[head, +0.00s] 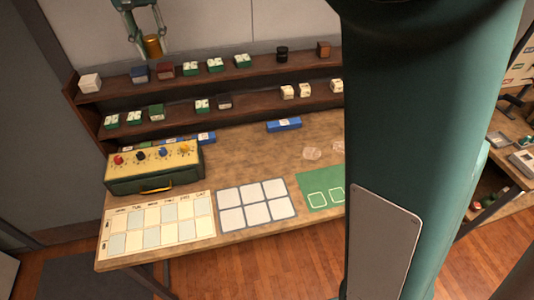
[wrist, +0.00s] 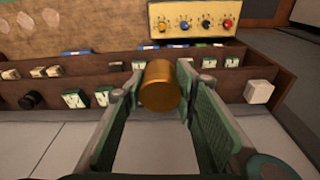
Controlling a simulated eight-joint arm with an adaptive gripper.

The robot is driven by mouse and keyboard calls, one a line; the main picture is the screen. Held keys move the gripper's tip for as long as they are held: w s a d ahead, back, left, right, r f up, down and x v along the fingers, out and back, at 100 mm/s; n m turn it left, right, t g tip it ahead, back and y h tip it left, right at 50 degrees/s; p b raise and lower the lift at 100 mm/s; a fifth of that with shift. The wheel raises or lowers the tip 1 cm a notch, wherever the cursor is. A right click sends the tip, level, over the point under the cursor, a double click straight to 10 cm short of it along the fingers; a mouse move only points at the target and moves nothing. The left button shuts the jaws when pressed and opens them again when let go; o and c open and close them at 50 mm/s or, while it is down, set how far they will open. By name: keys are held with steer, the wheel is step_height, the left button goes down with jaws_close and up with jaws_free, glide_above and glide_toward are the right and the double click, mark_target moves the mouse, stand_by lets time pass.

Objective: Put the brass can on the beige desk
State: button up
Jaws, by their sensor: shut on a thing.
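The brass can (head: 153,46) is a small golden cylinder, held above and behind the upper shelf at the left of the head view. My gripper (head: 140,38) is shut on it. In the wrist view the brass can (wrist: 161,86) sits between the two fingertips of my gripper (wrist: 161,92), clear of the shelf. The beige desk (head: 245,160) is the mottled tan top in front of the shelves. It also shows in the wrist view (wrist: 85,22). My own arm hides its right part in the head view.
Two dark shelves (head: 245,62) with several small boxes run along the desk's back. A yellow-topped box with knobs (head: 155,165), a calendar sheet (head: 160,222), a white-square mat (head: 256,204) and a green mat (head: 318,188) lie on the desk. Bare room shows mid-desk.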

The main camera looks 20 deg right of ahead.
steer(key=s+a+n+b, duration=0.1)
steer(key=s+a+n, duration=0.1)
steer(key=s+a, duration=0.9)
steer(key=n+y+b, duration=0.1)
steer(key=n, duration=0.2)
glide_above(135, 227)
step_height(135, 227, down, 42)
steer(key=shift+s+d+f, duration=0.1)
steer(key=shift+s+f, duration=0.05)
steer(key=shift+f, duration=0.05)
steer(key=shift+f, duration=3.1)
steer(key=shift+f+b, duration=0.35)
steer(key=shift+f, duration=1.55)
steer(key=shift+f, duration=0.2)
